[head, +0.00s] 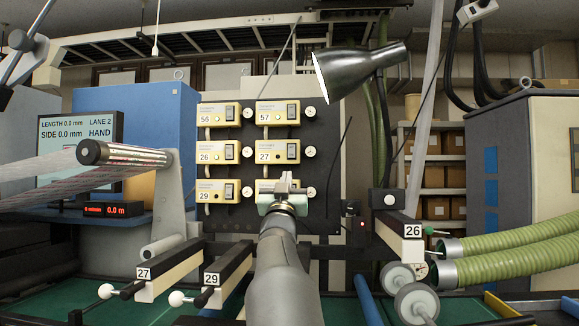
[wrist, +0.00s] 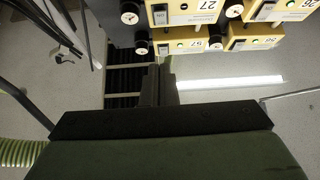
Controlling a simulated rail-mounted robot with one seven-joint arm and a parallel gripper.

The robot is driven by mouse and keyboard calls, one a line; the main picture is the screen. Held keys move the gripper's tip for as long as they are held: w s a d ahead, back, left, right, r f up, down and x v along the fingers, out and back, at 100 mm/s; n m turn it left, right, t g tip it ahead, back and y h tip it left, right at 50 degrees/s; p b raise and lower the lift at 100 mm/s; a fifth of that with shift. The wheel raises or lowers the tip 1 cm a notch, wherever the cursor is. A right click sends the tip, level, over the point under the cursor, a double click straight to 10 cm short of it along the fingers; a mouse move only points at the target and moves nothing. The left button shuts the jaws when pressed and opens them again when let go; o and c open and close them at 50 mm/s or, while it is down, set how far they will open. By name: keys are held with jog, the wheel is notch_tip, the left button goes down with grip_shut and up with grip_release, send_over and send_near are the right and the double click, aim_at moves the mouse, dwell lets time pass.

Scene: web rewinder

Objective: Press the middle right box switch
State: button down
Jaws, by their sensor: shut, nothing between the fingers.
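The middle right box (head: 268,152), labelled 27, sits on a dark panel in the right column. Its dark rocker switch (head: 291,152) is on its right side. In the wrist view the box (wrist: 190,12) appears upside down at the top edge, with the switch (wrist: 160,14) near its left end. My gripper (head: 284,178) is shut and empty. In the head view it overlaps the bottom right box (head: 263,185), just below box 27, and hides most of that lower box. In the wrist view the fingers (wrist: 158,82) point up, apart from box 27 in the picture.
Boxes 56 (head: 216,115), 57 (head: 276,113), 26 (head: 215,152) and 29 (head: 214,190) surround it, with round gauges (head: 309,151) beside the boxes. A lamp (head: 345,68) hangs at the panel's upper right. Thin rods stand near the panel.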

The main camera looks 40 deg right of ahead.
aim_at(292, 152)
jog(key=shift+w+r+y, duration=0.1)
jog(key=shift+y, duration=0.2)
jog(key=p+x, duration=0.3)
jog(key=x, duration=0.1)
jog(key=f+p+x, duration=0.1)
jog(key=p+x, duration=0.1)
jog(key=x, duration=0.2)
jog(key=w+p+x, duration=0.1)
jog(key=p+x, duration=0.2)
jog(key=x, duration=0.1)
jog(key=shift+d+f+p, duration=0.25)
jog(key=shift+d+p, duration=0.1)
jog(key=shift+d, duration=0.05)
jog(key=shift+w+d+f, duration=0.2)
jog(key=shift+w+d, duration=0.1)
jog(key=shift+d, duration=0.05)
